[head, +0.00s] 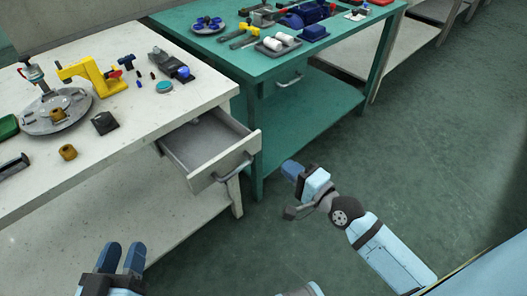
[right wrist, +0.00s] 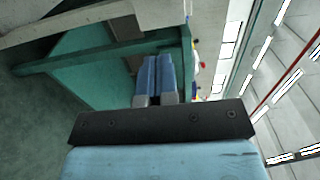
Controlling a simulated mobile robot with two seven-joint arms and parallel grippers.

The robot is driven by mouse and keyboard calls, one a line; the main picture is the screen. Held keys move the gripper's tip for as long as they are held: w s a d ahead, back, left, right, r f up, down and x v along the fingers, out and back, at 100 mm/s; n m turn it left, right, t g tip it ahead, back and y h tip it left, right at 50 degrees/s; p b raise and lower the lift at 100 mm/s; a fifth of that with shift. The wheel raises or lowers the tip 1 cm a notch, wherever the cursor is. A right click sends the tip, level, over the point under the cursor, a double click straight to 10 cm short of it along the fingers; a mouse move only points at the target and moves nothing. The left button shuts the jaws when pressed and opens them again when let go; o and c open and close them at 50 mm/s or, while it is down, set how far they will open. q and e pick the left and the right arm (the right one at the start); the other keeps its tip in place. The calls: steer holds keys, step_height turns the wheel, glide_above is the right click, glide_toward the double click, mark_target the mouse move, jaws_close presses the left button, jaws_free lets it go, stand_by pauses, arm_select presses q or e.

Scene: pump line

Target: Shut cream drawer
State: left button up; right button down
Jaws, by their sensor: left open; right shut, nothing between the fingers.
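The cream drawer (head: 205,152) sticks out open from the front of the cream workbench (head: 100,160). Its grey bar handle (head: 236,168) is on the drawer's front panel. My left gripper (head: 123,257) is open and empty, at the lower left in front of the bench's lower shelf.
The teal table (head: 262,62) with tools and parts stands beside the cream bench, its leg close to the drawer. A yellow press (head: 92,77) and a round grey plate (head: 57,112) are on the cream top. The green floor (head: 420,130) at right is clear.

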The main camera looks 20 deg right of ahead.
mark_target(258, 144)
steer(key=b+x, duration=0.1)
steer(key=x, duration=0.7)
steer(key=shift+w+f+b, duration=0.1)
steer(key=shift+f+b, duration=0.05)
steer(key=shift+b, duration=0.25)
steer(key=shift+w+a, duration=0.25)
steer(key=shift+w, duration=0.25)
arm_select(q)
steer(key=r+t+h, duration=0.1)
steer(key=r, duration=0.1)
steer(key=d+r+t, duration=0.1)
steer(key=r, duration=0.1)
steer(key=shift+s+d+r+h, duration=0.1)
steer(key=shift+s+d+h, duration=0.1)
steer(key=shift+h, duration=0.2)
arm_select(e)
steer(key=shift+w, duration=0.1)
